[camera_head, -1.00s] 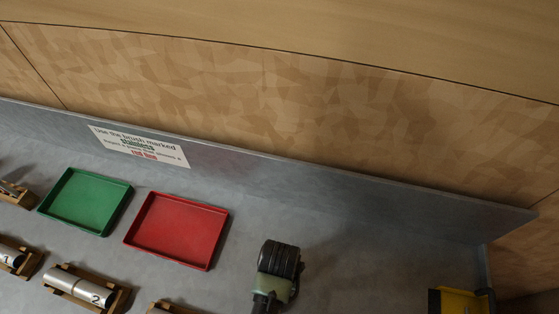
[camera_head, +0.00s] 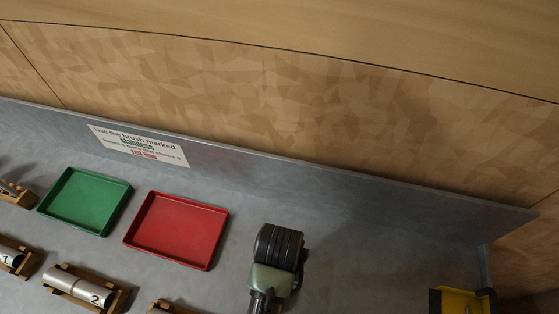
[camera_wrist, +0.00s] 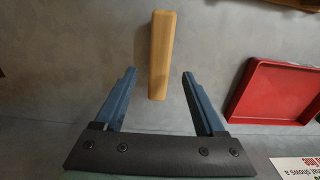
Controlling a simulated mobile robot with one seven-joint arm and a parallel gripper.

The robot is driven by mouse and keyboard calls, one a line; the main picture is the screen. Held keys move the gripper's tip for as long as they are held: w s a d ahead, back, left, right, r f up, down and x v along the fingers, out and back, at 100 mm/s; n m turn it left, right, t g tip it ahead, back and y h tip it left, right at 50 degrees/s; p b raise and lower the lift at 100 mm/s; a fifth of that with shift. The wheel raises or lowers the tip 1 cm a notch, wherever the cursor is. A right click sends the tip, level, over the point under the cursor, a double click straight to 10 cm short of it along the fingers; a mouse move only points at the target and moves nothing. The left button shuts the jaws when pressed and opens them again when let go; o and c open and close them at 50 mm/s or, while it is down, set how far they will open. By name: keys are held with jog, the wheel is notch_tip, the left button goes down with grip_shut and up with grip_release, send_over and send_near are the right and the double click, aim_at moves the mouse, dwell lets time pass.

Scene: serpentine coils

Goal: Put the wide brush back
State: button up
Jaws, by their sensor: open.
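A long, light wooden bar (camera_wrist: 162,55) lies on the grey bench in the wrist view. It may be the wide brush seen from above, but I see no bristles or marking. My gripper (camera_wrist: 159,73) is open and empty. The bar's near end lies between its two blue fingers in the picture, apart from both. I cannot tell the height of the fingers above it. In the head view my wrist hides the fingers, and the bar does not show.
A red tray (camera_head: 177,230) and a green tray (camera_head: 86,201) lie left of my arm. Metal tubes on wooden cradles (camera_head: 84,288) stand in front of them. A sign (camera_head: 138,146) is on the back ledge. A yellow object (camera_head: 458,302) is at the right.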

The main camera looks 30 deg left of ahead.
notch_tip(320, 180, up, 5)
jog(key=shift+r, duration=0.1)
jog(key=w+r+t+y, duration=0.1)
jog(key=w+r+t, duration=0.5)
jog(key=w+r, duration=0.55)
jog(key=w+d+r+t, duration=0.1)
jog(key=w+r+t, duration=0.2)
jog(key=r, duration=0.4)
jog(key=w+d+r+m+t, duration=0.1)
jog(key=w+r+t, duration=0.2)
jog(key=r, duration=0.4)
jog(key=w+d+r+t, duration=0.2)
jog(key=w+r+t, duration=0.1)
jog(key=w+r, duration=0.2)
notch_tip(320, 180, up, 3)
jog(key=shift+w+f+m+y, duration=0.15)
jog(key=shift+m+y, duration=0.15)
jog(key=s+d+r+t, duration=0.2)
jog(key=s+r+t, duration=0.2)
jog(key=r, duration=0.6)
jog(key=s+d+r+m+t+h, duration=0.1)
jog(key=s+r+t, duration=0.3)
jog(key=r, duration=0.6)
jog(key=s+d+r+t+h, duration=0.1)
jog(key=s+d+r+t, duration=0.1)
jog(key=r, duration=0.8)
jog(key=shift+s+d+r+m+t, duration=0.25)
jog(key=shift+s+d+m+t, duration=0.1)
jog(key=shift+s+t, duration=0.7)
jog(key=shift+w, duration=0.15)
